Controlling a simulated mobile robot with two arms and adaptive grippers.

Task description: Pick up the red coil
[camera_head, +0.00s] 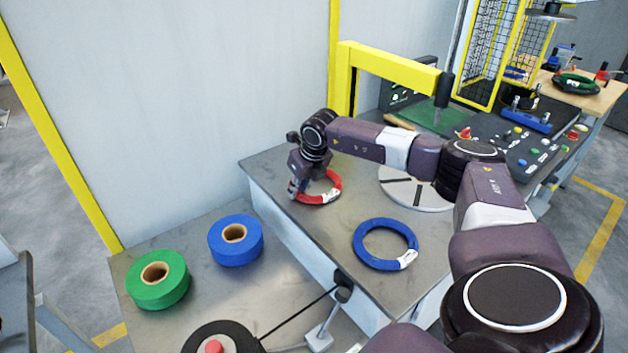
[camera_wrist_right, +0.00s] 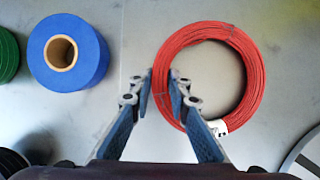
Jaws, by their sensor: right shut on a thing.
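The red coil (camera_head: 330,188) lies on the grey metal table, with a white tag on its near side. In the right wrist view the coil (camera_wrist_right: 250,62) shows as a full ring with its white tag (camera_wrist_right: 218,127) at the lower right. My right gripper (camera_head: 297,191) is at the coil's left side. In the wrist view its two fingertips (camera_wrist_right: 161,82) straddle the left part of the ring, one outside and one inside, shut on it. My left gripper is not in either view.
A blue coil (camera_head: 363,257) lies nearer on the same table. A white round plate (camera_head: 405,190) is to the right, under my arm. A blue tape roll (camera_head: 236,256) and a green tape roll (camera_head: 140,293) stand on the lower surface at left. A yellow frame (camera_head: 390,66) rises behind.

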